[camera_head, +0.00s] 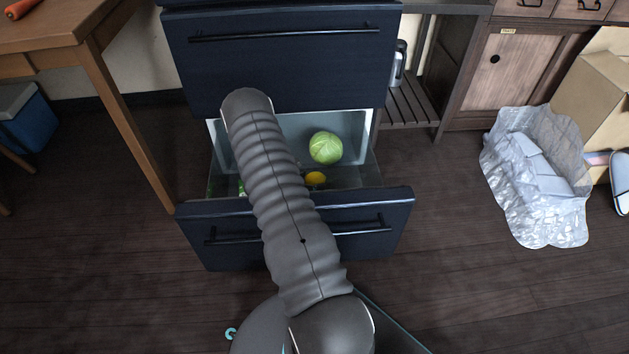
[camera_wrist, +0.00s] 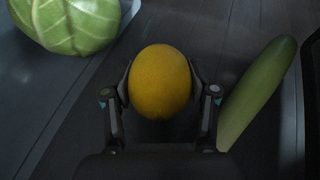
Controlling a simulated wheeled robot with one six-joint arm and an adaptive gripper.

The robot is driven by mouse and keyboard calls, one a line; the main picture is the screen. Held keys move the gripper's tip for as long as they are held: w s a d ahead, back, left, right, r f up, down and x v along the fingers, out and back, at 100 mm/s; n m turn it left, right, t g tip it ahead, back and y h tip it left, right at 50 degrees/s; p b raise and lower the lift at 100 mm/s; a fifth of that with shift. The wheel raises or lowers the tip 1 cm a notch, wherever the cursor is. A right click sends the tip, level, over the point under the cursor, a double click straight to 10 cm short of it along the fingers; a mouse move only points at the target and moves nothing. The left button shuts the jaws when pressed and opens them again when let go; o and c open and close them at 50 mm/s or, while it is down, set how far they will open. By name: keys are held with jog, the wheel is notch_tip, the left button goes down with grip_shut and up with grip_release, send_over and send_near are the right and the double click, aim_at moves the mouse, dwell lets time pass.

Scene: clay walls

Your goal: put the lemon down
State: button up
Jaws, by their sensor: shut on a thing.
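The yellow lemon (camera_wrist: 160,82) is held between the two fingers of my gripper (camera_wrist: 160,95) in the wrist view. My gripper is shut on it, one finger on each side. In the head view the lemon (camera_head: 316,178) shows inside the open lower drawer (camera_head: 365,200), just right of my arm. My gripper is hidden behind my arm there. I cannot tell whether the lemon touches the drawer floor.
A green cabbage (camera_head: 326,147) lies in the drawer behind the lemon; it is at upper left in the wrist view (camera_wrist: 68,22). A long green vegetable (camera_wrist: 256,95) lies right of my gripper. The closed upper drawer (camera_head: 285,50) overhangs the back. A table leg (camera_head: 135,140) stands left.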

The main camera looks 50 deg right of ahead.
jog(key=shift+f, duration=0.25)
jog(key=o, duration=1.2)
jog(key=shift+r, duration=0.1)
